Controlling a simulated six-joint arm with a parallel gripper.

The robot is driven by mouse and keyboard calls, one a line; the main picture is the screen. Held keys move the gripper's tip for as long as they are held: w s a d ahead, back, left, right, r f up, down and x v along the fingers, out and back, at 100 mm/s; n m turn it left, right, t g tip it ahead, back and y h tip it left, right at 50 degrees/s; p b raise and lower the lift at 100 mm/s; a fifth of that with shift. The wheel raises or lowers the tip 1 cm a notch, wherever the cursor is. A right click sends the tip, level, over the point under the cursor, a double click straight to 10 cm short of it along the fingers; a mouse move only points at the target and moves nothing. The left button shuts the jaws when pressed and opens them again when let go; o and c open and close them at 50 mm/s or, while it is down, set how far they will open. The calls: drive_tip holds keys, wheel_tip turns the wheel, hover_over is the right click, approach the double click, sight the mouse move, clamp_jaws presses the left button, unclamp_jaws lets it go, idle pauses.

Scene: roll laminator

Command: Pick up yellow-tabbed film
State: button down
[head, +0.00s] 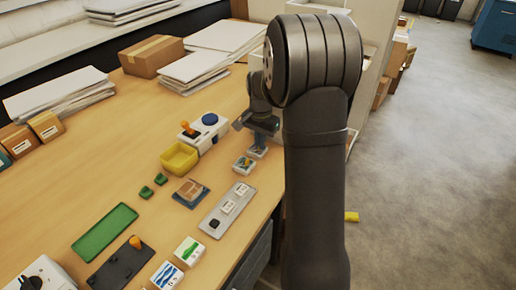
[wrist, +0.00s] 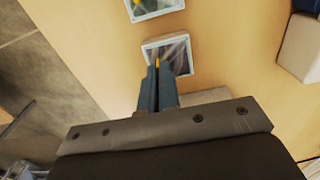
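In the wrist view a small film card (wrist: 180,50) with a pale border lies just past my fingertips. A small yellow tab (wrist: 157,62) shows between the tips of my gripper (wrist: 157,75). The two dark fingers are close together with a thin gap; I cannot tell whether they press on the tab.
A white machine (head: 205,130) with a blue knob and orange lever stands left of the gripper. A yellow bin (head: 180,157), a grey tray with pale pieces (head: 227,210) and a green tray (head: 105,232) are nearer. Boxes and paper stacks line the back.

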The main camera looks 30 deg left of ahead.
drive_tip(key=shift+r, duration=0.15)
wheel_tip(320, 180, up, 4)
drive_tip(key=shift+r, duration=0.1)
drive_tip(key=w+d+r, duration=0.1)
drive_tip(key=d+r, duration=1)
drive_tip(key=shift+w+d+r, duration=0.25)
drive_tip(key=shift+w, duration=0.05)
idle(0.9)
